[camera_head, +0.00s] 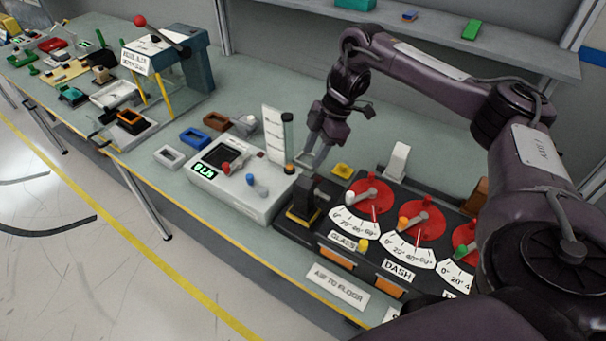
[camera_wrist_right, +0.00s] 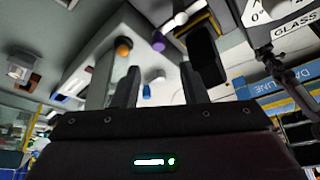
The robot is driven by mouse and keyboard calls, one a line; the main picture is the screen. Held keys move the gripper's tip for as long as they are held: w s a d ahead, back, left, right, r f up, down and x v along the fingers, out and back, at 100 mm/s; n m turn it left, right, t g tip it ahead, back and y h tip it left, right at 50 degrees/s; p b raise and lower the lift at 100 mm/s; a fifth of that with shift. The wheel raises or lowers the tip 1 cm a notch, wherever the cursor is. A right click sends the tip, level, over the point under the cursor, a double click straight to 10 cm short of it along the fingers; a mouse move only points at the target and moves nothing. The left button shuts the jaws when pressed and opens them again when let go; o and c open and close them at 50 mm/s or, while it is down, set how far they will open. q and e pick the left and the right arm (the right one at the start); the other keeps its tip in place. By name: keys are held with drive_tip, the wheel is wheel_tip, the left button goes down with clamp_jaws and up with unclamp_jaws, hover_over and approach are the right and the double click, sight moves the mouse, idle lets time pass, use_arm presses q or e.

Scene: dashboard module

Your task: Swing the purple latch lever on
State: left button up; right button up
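A small purple knob (camera_wrist_right: 158,41) shows in the right wrist view, beyond and between my fingertips; I take it for the end of the latch lever. I cannot pick it out in the head view, where my gripper may hide it. My right gripper (camera_head: 308,160) is over the bench, between the grey-white box and the dial panel. I cannot tell whether a finger touches the lever. My left gripper is not in view.
The grey-white box (camera_head: 225,198) has a red lever (camera_head: 229,167), a blue lever (camera_head: 252,181) and a lit display. A black post (camera_head: 301,197) stands just in front of my gripper. The dial panel (camera_head: 375,245) with red dials lies to the right.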

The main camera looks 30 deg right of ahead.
drive_tip(key=b+x, duration=0.2)
drive_tip(key=x, duration=0.5)
drive_tip(key=shift+f, duration=0.25)
drive_tip(key=shift+w+f, duration=0.2)
drive_tip(key=shift+f, duration=0.1)
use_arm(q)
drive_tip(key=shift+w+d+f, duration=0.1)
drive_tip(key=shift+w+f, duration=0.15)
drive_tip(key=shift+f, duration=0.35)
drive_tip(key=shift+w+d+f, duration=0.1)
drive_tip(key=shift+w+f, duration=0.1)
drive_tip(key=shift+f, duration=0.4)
use_arm(e)
drive_tip(key=shift+s+a+r, duration=0.1)
drive_tip(key=shift+c, duration=0.6)
clamp_jaws()
